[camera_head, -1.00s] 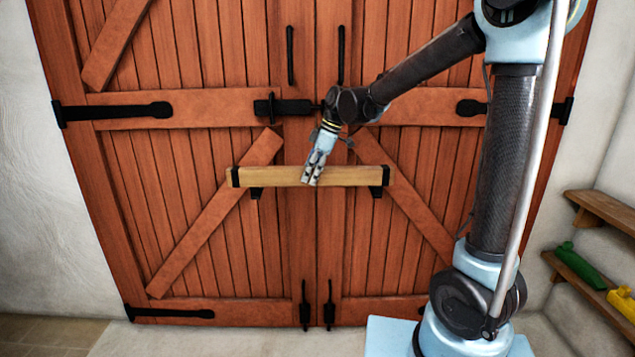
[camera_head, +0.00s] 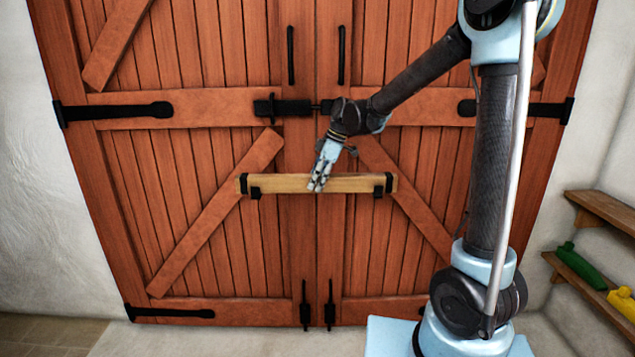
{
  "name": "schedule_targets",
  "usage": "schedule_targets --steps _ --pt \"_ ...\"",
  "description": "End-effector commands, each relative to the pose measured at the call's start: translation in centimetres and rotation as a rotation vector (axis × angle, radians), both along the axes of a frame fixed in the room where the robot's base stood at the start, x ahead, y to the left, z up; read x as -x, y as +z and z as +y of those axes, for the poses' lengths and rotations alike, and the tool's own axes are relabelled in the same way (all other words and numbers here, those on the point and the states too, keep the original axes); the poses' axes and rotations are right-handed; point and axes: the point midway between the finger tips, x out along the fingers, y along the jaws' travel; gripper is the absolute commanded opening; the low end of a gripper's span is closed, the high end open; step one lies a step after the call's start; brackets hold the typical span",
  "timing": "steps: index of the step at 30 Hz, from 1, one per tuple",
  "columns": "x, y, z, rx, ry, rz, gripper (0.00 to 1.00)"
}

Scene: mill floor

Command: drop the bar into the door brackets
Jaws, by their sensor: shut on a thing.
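The bar (camera_head: 280,184) is a pale wooden beam with black bands at both ends. It lies about level across the seam of the red-brown double door (camera_head: 225,230). My gripper (camera_head: 317,187) comes down from the upper right and is shut on the bar near its middle. The left door bracket (camera_head: 255,193) and the right door bracket (camera_head: 378,191) are black and show at the bar's lower edge, inside its end bands. The bar hides part of both brackets, and I cannot tell whether it rests in them.
A black bolt (camera_head: 290,107) crosses the door seam above the bar. Two upright handles (camera_head: 291,55) are higher up. At the right, wooden shelves (camera_head: 600,210) hold a green object (camera_head: 580,262) and a yellow object (camera_head: 622,303). The floor at the lower left is clear.

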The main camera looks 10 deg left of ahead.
Motion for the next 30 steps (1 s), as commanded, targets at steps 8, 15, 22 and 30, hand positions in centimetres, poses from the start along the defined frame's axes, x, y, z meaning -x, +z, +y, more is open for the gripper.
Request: schedule_targets --steps 8,15,22,30 --pt "0.0 -0.1 0.0 0.000 0.000 0.000 0.53" --pt "0.0 -0.1 0.0 0.000 0.000 0.000 0.53" --pt "-0.2 1.5 -0.6 0.000 -0.002 0.001 0.53" --pt "-0.6 6.1 -2.5 0.000 -0.002 0.001 0.53"
